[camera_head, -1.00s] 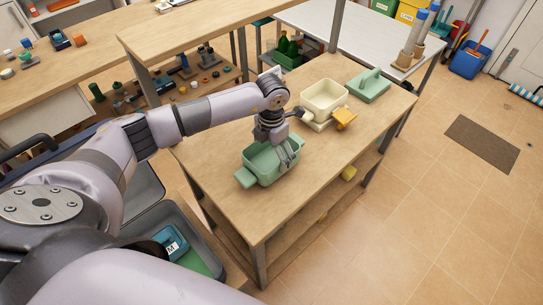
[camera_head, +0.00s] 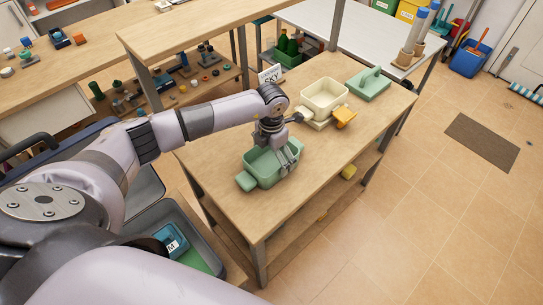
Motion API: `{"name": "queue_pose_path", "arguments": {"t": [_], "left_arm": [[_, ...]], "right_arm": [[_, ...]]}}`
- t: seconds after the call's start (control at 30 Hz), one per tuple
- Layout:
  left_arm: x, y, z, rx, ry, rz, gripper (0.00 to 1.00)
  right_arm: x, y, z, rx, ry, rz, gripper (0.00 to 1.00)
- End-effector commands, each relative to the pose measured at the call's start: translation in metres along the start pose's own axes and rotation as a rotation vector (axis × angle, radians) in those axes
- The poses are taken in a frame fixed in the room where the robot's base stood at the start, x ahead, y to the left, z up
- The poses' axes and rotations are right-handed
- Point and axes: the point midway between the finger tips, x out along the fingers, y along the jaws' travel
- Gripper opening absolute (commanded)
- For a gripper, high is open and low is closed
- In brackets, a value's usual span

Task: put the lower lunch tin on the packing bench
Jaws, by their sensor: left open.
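A pale green open tin (camera_head: 268,177) with side tabs sits on the wooden bench (camera_head: 225,191), near its front left part. My left gripper (camera_head: 284,160) is open at the tin's far right side, its fingers over or around the rim; I cannot tell whether they touch it. My right gripper is not in view.
A bin with a blue box (camera_head: 170,238) is at the lower left. The bench surface right of the green tin is clear. A white table (camera_head: 330,25) stands behind.

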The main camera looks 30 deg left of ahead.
Motion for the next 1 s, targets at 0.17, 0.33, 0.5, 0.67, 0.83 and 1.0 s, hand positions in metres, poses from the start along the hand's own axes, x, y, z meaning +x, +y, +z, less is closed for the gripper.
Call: {"name": "queue_pose_path", "arguments": {"t": [0.17, 0.33, 0.5, 0.67, 0.83, 1.0], "left_arm": [[-0.017, 0.001, 0.001, 0.001, -0.004, 0.002, 1.0], [-0.053, 0.001, 0.001, 0.001, -0.006, 0.003, 1.0], [-0.088, 0.001, 0.001, 0.001, -0.005, 0.002, 1.0], [-0.111, 0.0, 0.001, 0.0, -0.003, 0.0, 1.0], [-0.121, 0.0, 0.0, 0.0, -0.001, 0.0, 1.0], [-0.122, 0.0, 0.0, 0.0, 0.0, 0.0, 1.0]], "right_arm": [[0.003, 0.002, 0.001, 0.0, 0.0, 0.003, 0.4], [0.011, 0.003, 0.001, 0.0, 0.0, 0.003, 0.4], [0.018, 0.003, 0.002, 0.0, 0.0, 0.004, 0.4], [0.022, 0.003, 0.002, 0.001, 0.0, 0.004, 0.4], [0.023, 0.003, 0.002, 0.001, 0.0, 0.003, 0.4], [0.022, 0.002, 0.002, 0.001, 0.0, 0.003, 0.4]]}}
